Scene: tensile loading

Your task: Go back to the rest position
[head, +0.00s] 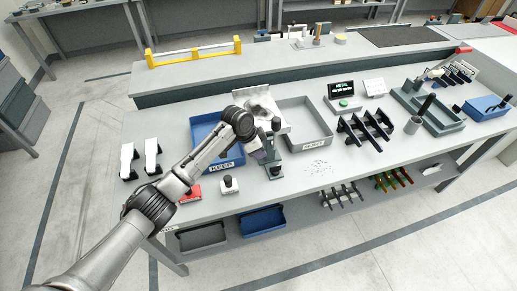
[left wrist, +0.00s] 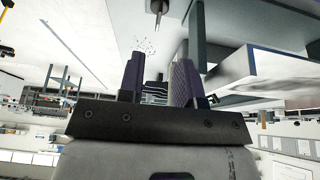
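My left arm reaches in from the lower left over the bench. My left gripper (head: 262,153) is beside a small upright stand with dark clamps (head: 275,172) near the bench's middle. In the left wrist view the two fingers of the left gripper (left wrist: 158,80) stand apart with an empty gap between them. Whether the gripper touches the stand cannot be told. My right gripper is in neither view.
A blue KEEP tray (head: 232,163) lies partly under my arm, with a grey tray (head: 322,138) to its right. A dark rack (head: 366,130) and small dark-capped pieces (head: 229,184) stand on the bench (head: 330,185).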

